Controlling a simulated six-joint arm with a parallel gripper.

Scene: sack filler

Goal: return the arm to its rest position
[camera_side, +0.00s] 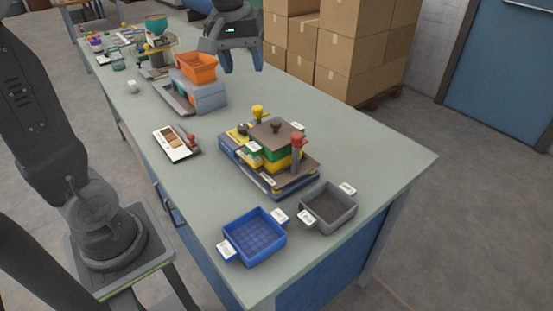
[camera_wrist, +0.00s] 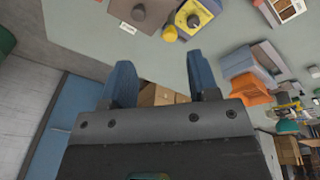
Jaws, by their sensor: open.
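My gripper (camera_side: 242,62) hangs over the far long edge of the workbench in the side view, near the stacked cartons. Its two blue fingers show in the wrist view (camera_wrist: 160,82), spread apart with nothing between them. The green-grey workbench (camera_side: 350,140) lies below and in front of it. An orange bin (camera_side: 197,67) on a grey machine (camera_side: 207,95) stands just to its left; the bin also shows in the wrist view (camera_wrist: 248,90). The gripper appears clear of them.
A fixture with green and yellow blocks (camera_side: 272,145) sits mid-bench. A blue tray (camera_side: 254,238) and a grey tray (camera_side: 328,208) stand at the near end. A white card with a stamp (camera_side: 178,143) lies at the left. Cartons (camera_side: 345,65) are stacked behind the bench.

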